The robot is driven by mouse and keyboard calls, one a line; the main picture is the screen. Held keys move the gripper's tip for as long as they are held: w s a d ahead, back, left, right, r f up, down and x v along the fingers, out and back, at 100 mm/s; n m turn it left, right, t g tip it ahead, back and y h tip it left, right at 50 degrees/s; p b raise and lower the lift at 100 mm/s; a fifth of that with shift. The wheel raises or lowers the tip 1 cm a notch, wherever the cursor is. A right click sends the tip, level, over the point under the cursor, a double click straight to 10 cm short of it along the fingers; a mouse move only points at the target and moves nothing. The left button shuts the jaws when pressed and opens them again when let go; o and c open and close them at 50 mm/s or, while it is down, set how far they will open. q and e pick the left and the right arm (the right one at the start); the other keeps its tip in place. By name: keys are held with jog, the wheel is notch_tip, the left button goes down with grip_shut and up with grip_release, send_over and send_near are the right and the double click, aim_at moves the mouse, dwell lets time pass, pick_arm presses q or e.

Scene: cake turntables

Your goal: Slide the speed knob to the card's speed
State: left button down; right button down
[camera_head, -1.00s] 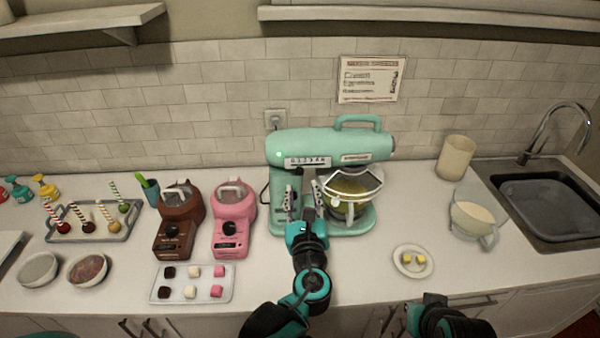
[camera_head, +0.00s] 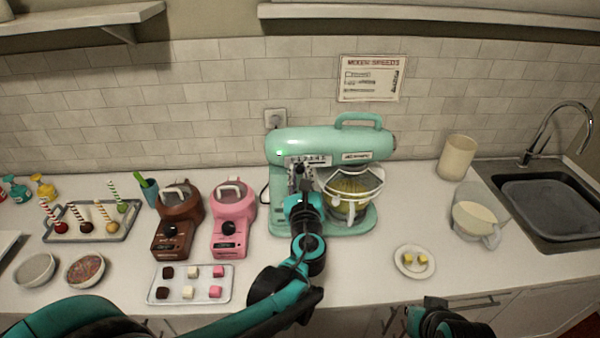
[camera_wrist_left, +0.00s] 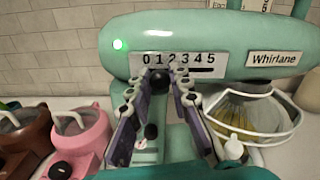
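The mint-green mixer (camera_head: 300,145) stands against the wall. Its speed plate (camera_wrist_left: 205,60), numbered 0 to 5, has a dark slot under the numbers. The black speed knob (camera_wrist_left: 159,82) shows near the low end, below about 0 and 1; its exact setting is unclear. My left gripper (camera_wrist_left: 163,77) is at the plate, fingers apart on either side of the knob; contact cannot be made out. It also shows in the head view (camera_head: 301,170). The speed card (camera_head: 370,79) hangs on the wall, its lines too small to read. My right gripper (camera_head: 433,302) is low at the counter's front edge.
A glass bowl (camera_head: 350,190) sits under the mixer head, right of my left gripper. A brown melter (camera_head: 177,222) and a pink melter (camera_head: 232,215) stand left. A green light (camera_wrist_left: 120,45) is lit on the mixer.

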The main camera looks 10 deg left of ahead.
aim_at(322, 161)
pick_arm(q)
jog(key=shift+w+d, duration=0.25)
jog(key=shift+d, duration=0.75)
jog(key=shift+w+d, duration=0.25)
jog(key=shift+d, duration=0.8)
jog(key=shift+w+d, duration=0.25)
jog(key=shift+d, duration=0.75)
jog(key=c, duration=1.4)
grip_release()
jog(key=shift+a, duration=0.1)
jog(key=shift+s, duration=0.1)
jog(key=v, duration=1.2)
